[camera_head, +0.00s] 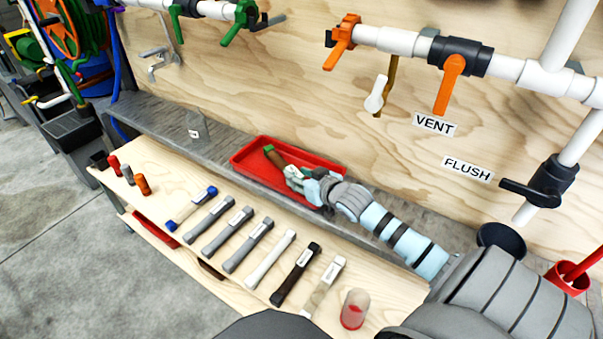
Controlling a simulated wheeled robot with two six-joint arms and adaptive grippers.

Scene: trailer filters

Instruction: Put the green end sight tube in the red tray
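The green end sight tube (277,157) is a brownish tube with a green cap at its far end. It is over the red tray (240,163), within its outline; I cannot tell whether it touches the tray floor. My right gripper (291,173) reaches in from the right over the tray and appears shut around the near part of the tube, hiding that end. The red tray sits on the grey ledge at the foot of the plywood wall. My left gripper is not in view.
Several other tubes lie in a row on the wooden bench, including a blue-ended one (191,206) and a black one (295,274). Small red and orange cylinders (142,184) stand at the left. Pipes with valves run along the wall above.

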